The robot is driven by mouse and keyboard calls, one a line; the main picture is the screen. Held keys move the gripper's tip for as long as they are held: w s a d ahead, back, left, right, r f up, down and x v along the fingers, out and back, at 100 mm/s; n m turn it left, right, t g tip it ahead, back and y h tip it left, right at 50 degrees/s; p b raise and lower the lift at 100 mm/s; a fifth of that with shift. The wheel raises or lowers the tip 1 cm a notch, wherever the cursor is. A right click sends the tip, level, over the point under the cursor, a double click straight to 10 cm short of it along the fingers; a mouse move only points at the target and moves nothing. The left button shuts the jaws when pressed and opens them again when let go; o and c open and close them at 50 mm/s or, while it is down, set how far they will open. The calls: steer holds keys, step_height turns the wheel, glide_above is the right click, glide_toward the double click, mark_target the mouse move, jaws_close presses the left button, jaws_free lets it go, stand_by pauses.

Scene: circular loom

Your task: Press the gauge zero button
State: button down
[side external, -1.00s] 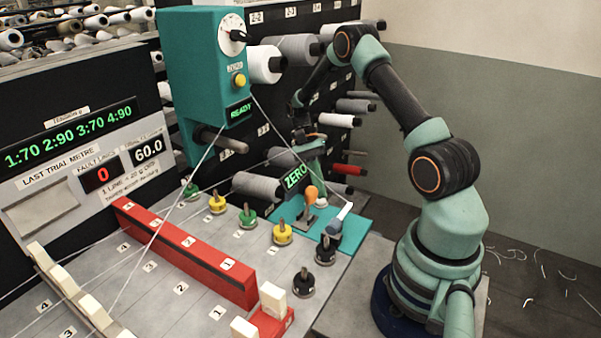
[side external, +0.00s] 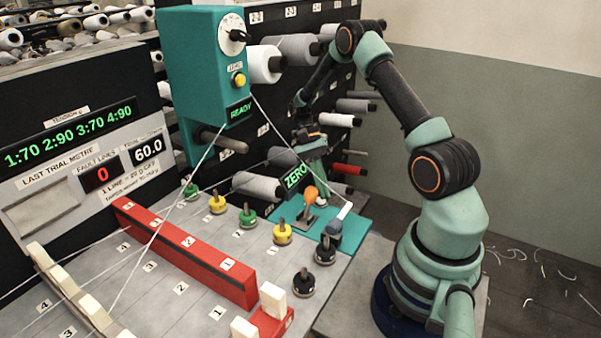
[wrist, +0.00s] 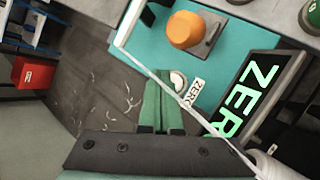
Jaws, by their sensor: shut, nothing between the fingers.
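In the wrist view a small round white button (wrist: 178,80) sits on the teal plate (wrist: 135,65), beside a ZERO label (wrist: 194,91). My gripper (wrist: 160,74) is shut and empty, its green fingertips just left of the button in that view. Whether they touch it I cannot tell. In the side view my gripper (side external: 318,182) points down behind the orange knob, near the button (side external: 321,202). A black display with green ZERO letters (wrist: 243,100) stands beside the label; it also shows in the side view (side external: 295,177).
An orange knob (wrist: 187,29) stands on the plate close to the button. A pale thread (wrist: 187,98) passes by the fingertips. A teal box (side external: 205,65) with a yellow button (side external: 239,80) stands left. Yellow, green and black pegs (side external: 283,233) line the grey table.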

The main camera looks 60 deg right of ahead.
steer(key=shift+w+r, duration=0.1)
steer(key=shift+r, duration=2.45)
steer(key=shift+w+a+r, duration=0.1)
steer(key=shift+w+r, duration=0.05)
steer(key=shift+r, duration=0.15)
steer(key=s+a+r+n+t+h, duration=0.2)
steer(key=a+r+n+t+h, duration=0.2)
steer(key=a+r+n+t, duration=0.7)
steer(key=shift+a+r+n+t, duration=0.4)
steer(key=shift+a+r+n, duration=1.2)
steer(key=shift+a+r, duration=1.8)
steer(key=shift+a+f, duration=0.3)
steer(key=shift+f, duration=0.1)
